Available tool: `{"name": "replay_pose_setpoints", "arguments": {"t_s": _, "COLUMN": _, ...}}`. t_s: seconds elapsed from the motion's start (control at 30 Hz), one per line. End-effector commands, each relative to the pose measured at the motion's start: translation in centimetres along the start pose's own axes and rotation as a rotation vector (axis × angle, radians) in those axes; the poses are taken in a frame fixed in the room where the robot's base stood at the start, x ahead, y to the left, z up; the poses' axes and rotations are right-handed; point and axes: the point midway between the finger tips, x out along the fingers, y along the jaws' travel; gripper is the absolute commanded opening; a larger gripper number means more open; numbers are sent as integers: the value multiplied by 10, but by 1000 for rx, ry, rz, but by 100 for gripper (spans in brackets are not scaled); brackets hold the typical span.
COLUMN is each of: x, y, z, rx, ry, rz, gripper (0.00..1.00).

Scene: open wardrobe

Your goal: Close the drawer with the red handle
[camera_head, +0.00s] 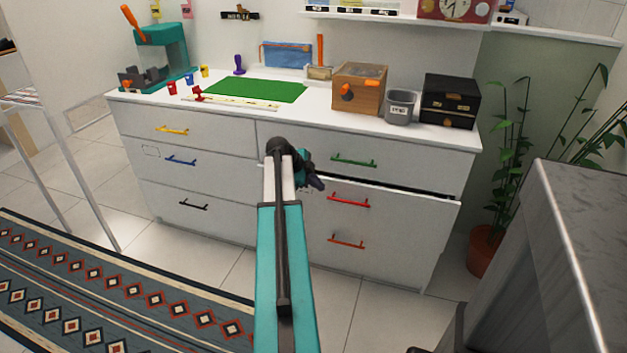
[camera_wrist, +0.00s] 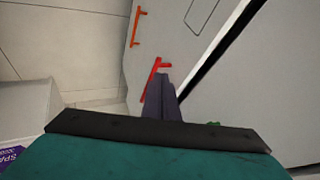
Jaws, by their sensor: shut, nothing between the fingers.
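The drawer with the red handle (camera_head: 348,201) is the middle one in the right column of the white cabinet. Its front (camera_head: 415,212) stands slightly out, with a dark gap along its top edge. My gripper (camera_head: 317,184) is shut and empty, in front of the cabinet just left of the red handle in the head view. In the wrist view, the shut dark fingers (camera_wrist: 163,82) overlap part of the red handle (camera_wrist: 154,75). I cannot tell whether they touch it or the drawer front. The dark gap (camera_wrist: 222,48) runs diagonally there.
A drawer with a green handle (camera_head: 353,160) is above, and one with an orange handle (camera_head: 346,241) below. The cabinet top holds a wooden box (camera_head: 360,88), a grey bin (camera_head: 400,106) and a black box (camera_head: 450,100). A potted plant (camera_head: 484,250) stands right. A grey-topped unit (camera_head: 590,240) is at front right.

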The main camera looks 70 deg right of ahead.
Motion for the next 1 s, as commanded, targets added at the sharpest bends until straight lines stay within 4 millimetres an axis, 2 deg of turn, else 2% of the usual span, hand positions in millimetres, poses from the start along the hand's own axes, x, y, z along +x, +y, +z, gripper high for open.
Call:
{"name": "replay_pose_setpoints", "arguments": {"t_s": 0.2, "x": 34, "y": 0, "z": 0, "rx": 0, "ry": 1, "rz": 2, "gripper": 0}}
{"name": "replay_pose_setpoints", "arguments": {"t_s": 0.6, "x": 46, "y": -30, "z": 0, "rx": 0, "ry": 0, "rz": 0, "gripper": 0}}
{"name": "replay_pose_setpoints", "arguments": {"t_s": 1.0, "x": 49, "y": -35, "z": 0, "rx": 0, "ry": 0, "rz": 0, "gripper": 0}}
